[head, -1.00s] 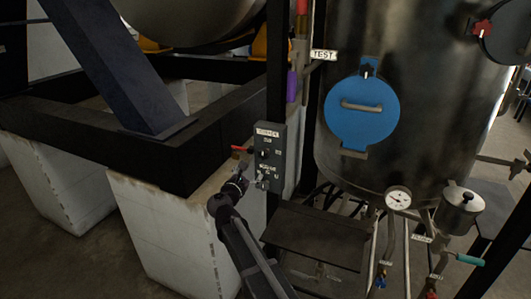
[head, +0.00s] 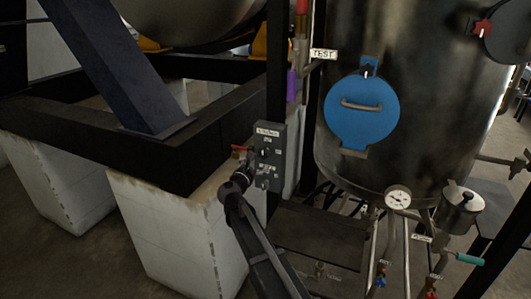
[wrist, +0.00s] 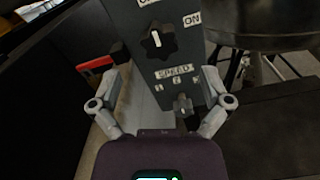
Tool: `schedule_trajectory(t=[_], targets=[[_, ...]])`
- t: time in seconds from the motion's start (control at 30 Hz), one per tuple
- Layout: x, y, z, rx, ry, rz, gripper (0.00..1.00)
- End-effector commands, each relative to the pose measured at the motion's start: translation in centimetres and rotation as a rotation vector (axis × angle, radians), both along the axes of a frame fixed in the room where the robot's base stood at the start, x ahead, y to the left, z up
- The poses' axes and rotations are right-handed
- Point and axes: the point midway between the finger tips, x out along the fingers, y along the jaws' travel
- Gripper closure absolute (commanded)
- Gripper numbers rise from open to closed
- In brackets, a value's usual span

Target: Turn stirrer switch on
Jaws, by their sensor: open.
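The grey switch box (head: 269,157) is mounted on the dark post in front of the metal tank. In the wrist view the box (wrist: 160,60) fills the upper middle. Its black star-shaped knob (wrist: 158,41) has a white pointer mark pointing roughly up, with an ON label (wrist: 192,19) to its right. Below it is a SPEED label (wrist: 175,70) and a small grey selector (wrist: 183,106). My gripper (wrist: 163,82) is open, its fingers on either side of the lower box, with the knob beyond the fingertips. In the head view my gripper (head: 247,172) is at the box's left side and partly hides its edge.
A red-handled valve (head: 238,151) is just left of the box; red also shows by the left finger in the wrist view. A black beam frame (head: 190,158) on white blocks (head: 165,225) stands left. The tank with a blue hatch (head: 361,125) stands right.

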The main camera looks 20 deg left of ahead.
Motion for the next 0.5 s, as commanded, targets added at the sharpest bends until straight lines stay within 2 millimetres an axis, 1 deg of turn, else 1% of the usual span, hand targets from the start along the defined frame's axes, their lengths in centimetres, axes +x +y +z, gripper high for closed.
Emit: schedule_trajectory(t=[0.03, 0.3, 0.5], targets=[[1.1, 0.2, 0.0, 0.0, 0.001, -0.002, 0.02], [5.2, 0.1, 0.0, 0.0, 0.001, -0.002, 0.02], [7.3, 0.1, 0.0, 0.0, 0.0, -0.001, 0.02]])
